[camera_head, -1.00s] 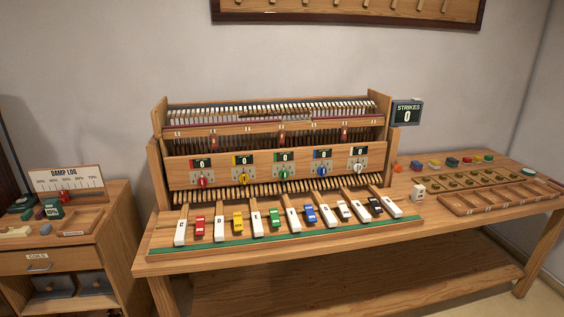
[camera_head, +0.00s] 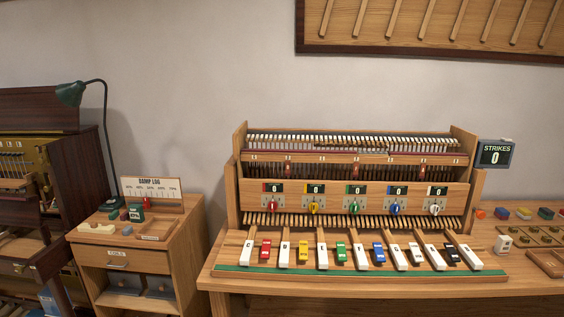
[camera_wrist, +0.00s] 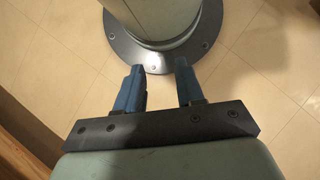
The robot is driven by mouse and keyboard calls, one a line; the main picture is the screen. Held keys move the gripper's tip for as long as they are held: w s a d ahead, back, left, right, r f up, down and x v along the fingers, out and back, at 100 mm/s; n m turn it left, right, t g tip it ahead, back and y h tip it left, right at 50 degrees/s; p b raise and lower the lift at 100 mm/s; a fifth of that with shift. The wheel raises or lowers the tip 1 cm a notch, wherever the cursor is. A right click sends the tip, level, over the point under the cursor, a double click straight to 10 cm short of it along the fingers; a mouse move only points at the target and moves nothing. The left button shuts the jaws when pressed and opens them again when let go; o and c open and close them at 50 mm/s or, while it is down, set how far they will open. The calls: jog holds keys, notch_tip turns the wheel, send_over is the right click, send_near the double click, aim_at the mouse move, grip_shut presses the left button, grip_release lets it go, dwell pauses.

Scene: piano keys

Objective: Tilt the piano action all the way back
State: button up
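The piano action (camera_head: 350,171) stands on the workbench in the head view, a wooden frame with a row of hammers (camera_head: 350,143) along its top. Its front panel (camera_head: 300,203) carries several small counters reading 0 and coloured knobs. It looks roughly upright. White and coloured keys (camera_head: 322,256) lie in a row in front of it. My gripper (camera_wrist: 160,70) shows only in the wrist view. Its two blue fingers are apart with nothing between them. It hangs above the floor, pointing at my own base, away from the action.
A strikes display (camera_head: 495,154) reading 0 stands at the action's right. Small coloured blocks (camera_head: 523,213) and trays lie on the bench's right. A small cabinet (camera_head: 133,262) with a damp log card stands left of the bench. A dark piano (camera_head: 45,165) and lamp (camera_head: 72,93) are farther left.

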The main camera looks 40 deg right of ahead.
jog(key=w+d+r+m+t, duration=0.1)
jog(key=w+r+t, duration=0.15)
jog(key=w, duration=0.55)
jog(key=w+d+r+t, duration=0.15)
jog(key=w+r, duration=0.25)
jog(key=w, duration=0.5)
jog(key=w+d+r+m+t, duration=0.1)
jog(key=w+d+r+t, duration=0.15)
jog(key=w, duration=0.55)
jog(key=w+d+r+m+t+h, duration=0.1)
jog(key=w+d+r+t, duration=0.15)
jog(key=w+r, duration=0.65)
jog(key=w+d+r+m+t, duration=0.1)
jog(key=w+d+r, duration=0.2)
jog(key=w+r, duration=0.65)
jog(key=m+t+h, duration=0.3)
jog(key=t+h, duration=0.6)
jog(key=t, duration=0.3)
send_near(234, 143)
jog(key=x, duration=1)
jog(key=shift+w+d+f, duration=0.1)
jog(key=shift+w+d, duration=0.15)
jog(key=shift+d, duration=0.05)
grip_shut()
